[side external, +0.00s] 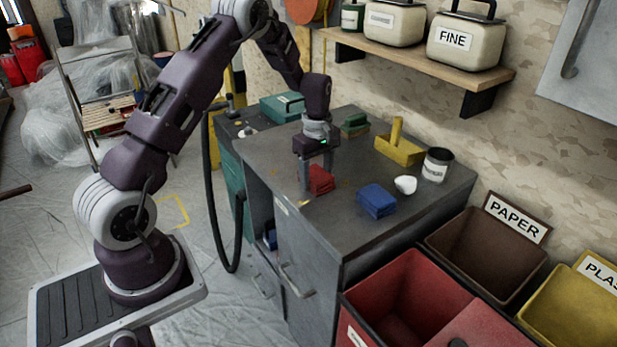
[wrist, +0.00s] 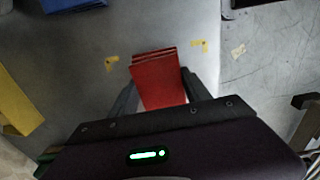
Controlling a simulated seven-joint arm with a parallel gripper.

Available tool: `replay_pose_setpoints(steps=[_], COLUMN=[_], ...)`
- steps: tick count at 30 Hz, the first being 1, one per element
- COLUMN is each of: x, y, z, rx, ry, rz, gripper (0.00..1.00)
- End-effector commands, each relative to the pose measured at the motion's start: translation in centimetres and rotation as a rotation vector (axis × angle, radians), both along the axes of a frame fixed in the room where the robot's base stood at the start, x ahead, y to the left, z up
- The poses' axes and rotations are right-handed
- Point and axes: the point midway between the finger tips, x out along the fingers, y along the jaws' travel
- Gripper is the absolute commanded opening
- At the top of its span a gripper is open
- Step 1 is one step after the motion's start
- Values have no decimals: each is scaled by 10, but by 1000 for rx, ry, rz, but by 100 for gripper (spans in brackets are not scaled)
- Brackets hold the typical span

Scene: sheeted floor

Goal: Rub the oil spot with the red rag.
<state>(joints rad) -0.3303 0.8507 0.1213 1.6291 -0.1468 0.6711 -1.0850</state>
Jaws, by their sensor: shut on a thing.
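The red rag (side external: 321,180) is a folded cloth on or just above the grey cabinet top (side external: 290,160). In the wrist view the rag (wrist: 157,80) sits between the fingers, its folded layers showing at the far edge. My gripper (side external: 316,174) points down and is shut on the rag; it also shows in the wrist view (wrist: 158,88). Small yellow marks (wrist: 111,63) lie on the top near the rag. I cannot make out the oil spot in either view; the rag and gripper may cover it.
A folded blue cloth (side external: 377,201), a white lump (side external: 405,185), a labelled jar (side external: 437,165), a yellow handled thing (side external: 399,151) and a green block-like thing (side external: 354,125) stand around the rag. A shelf (side external: 430,71) overhangs the back. Bins (side external: 410,310) stand at the front right.

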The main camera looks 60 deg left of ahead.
Motion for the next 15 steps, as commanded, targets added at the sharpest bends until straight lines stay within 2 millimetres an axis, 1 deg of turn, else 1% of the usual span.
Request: replay_pose_setpoints(steps=[1, 14, 15], x=[0, -41, -39], y=[0, 0, 0], z=[0, 0, 3], rx=[0, -1, 1], ry=[0, 2, -1], rz=[0, 1, -1], gripper=[12, 12, 12])
